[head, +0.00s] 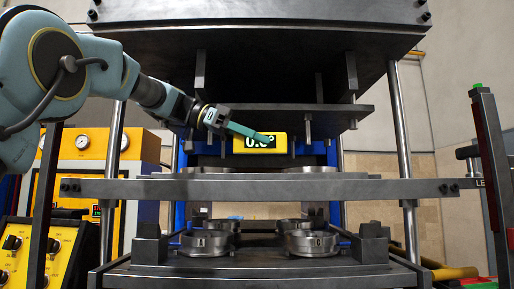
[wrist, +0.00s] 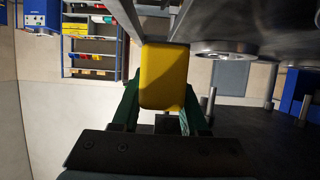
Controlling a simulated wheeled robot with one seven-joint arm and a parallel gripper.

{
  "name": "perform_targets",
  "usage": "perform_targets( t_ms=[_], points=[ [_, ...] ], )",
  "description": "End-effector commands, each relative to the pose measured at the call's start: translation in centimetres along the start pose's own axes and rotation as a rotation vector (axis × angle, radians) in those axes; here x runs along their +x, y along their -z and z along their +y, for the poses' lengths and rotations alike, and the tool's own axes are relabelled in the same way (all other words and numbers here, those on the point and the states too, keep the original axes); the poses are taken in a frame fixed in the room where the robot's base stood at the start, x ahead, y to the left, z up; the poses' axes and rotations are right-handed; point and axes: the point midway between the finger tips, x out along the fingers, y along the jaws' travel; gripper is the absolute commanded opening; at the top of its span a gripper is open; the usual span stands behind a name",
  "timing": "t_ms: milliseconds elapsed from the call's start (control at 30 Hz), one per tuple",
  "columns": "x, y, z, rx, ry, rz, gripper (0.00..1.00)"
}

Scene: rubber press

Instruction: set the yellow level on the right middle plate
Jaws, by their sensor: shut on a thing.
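The yellow level (head: 238,145), with a dark number display, hangs in the press opening in the head view. My gripper (head: 262,137) reaches in from the upper left and is shut on it. In the wrist view the level (wrist: 163,75) shows as a yellow block between the green fingers of my gripper (wrist: 160,112). The right middle plate (head: 313,170) is a low round metal piece on the press's middle platen (head: 260,189). The level is above the platen, left of the right plate. A left round plate (head: 207,170) lies on the same platen.
An upper metal platen (head: 265,118) is close above the level. Steel columns (head: 403,150) flank the opening. A yellow control box (head: 50,255) stands at left, a dark post (head: 490,150) at right.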

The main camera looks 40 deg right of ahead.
Motion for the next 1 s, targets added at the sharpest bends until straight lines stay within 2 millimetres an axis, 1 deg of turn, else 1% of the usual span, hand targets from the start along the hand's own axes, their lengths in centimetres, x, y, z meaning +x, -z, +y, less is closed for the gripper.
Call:
perform_targets(
  t_ms=[33, 100, 200, 333, 400, 600, 700, 1000],
  points=[
    [-0.2, 0.5, -1.3, -0.001, 0.0, 0.001, 0.0],
    [-0.2, 0.4, -2.5, -0.001, 0.0, 0.001, 0.0],
    [-0.1, 0.3, -3.5, 0.001, 0.0, 0.001, 0.0],
    [-0.1, 0.2, -4.3, 0.002, 0.0, 0.001, 0.0],
    [-0.1, 0.2, -5.0, 0.0, -0.001, 0.001, 0.0],
    [0.9, -2.1, -4.8, -0.001, -0.001, 0.001, 0.0],
    [1.2, -2.9, -4.9, 0.0, 0.0, 0.001, 0.0],
    [1.4, -3.2, -4.9, 0.002, 0.0, 0.001, 0.0]
  ],
)
